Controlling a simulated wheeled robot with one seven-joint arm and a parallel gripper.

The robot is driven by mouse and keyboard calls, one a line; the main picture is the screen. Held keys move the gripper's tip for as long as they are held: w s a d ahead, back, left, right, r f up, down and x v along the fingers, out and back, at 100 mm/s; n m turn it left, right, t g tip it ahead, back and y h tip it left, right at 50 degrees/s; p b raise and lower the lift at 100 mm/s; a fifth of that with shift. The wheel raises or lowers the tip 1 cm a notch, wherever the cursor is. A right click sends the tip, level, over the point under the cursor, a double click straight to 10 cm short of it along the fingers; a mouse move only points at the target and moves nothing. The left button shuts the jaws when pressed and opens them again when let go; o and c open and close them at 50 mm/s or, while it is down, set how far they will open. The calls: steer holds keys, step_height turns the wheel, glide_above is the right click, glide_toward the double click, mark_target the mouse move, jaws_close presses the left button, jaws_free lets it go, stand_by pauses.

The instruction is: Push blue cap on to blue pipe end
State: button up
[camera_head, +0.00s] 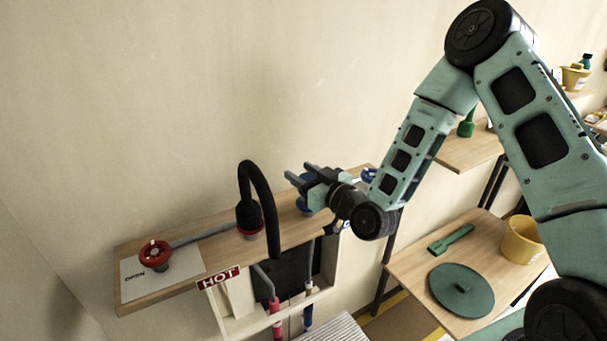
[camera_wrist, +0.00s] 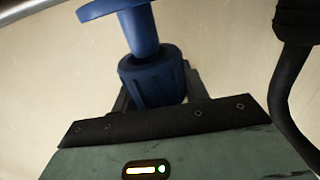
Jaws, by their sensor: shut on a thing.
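The blue ridged cap (camera_wrist: 152,82) sits between the fingers of my gripper (camera_wrist: 160,90) in the wrist view, and the gripper is shut on it. A narrower blue pipe end (camera_wrist: 141,32) with a flat flange (camera_wrist: 112,8) lines up with the cap and meets its rim. I cannot tell how far the pipe goes into the cap. In the head view my gripper (camera_head: 301,172) is over the wooden shelf, right of the black hose. Blue shows just under it at the shelf (camera_head: 304,208); the cap is mostly hidden there.
The black bent hose (camera_head: 265,185) stands close to my gripper's left. A lower table (camera_head: 410,265) holds a green disc and yellow bucket.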

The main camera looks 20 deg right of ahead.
steer(key=shift+f+b, duration=1.55)
steer(key=shift+f, duration=0.05)
steer(key=o, duration=1.1)
steer(key=shift+c, duration=0.2)
steer(key=shift+s, duration=0.1)
steer(key=shift+s+d, duration=0.1)
steer(key=shift+s, duration=0.1)
steer(key=v, duration=0.6)
steer(key=shift+r+b, duration=0.3)
steer(key=p+v, duration=1.1)
steer(key=shift+f+p, duration=0.3)
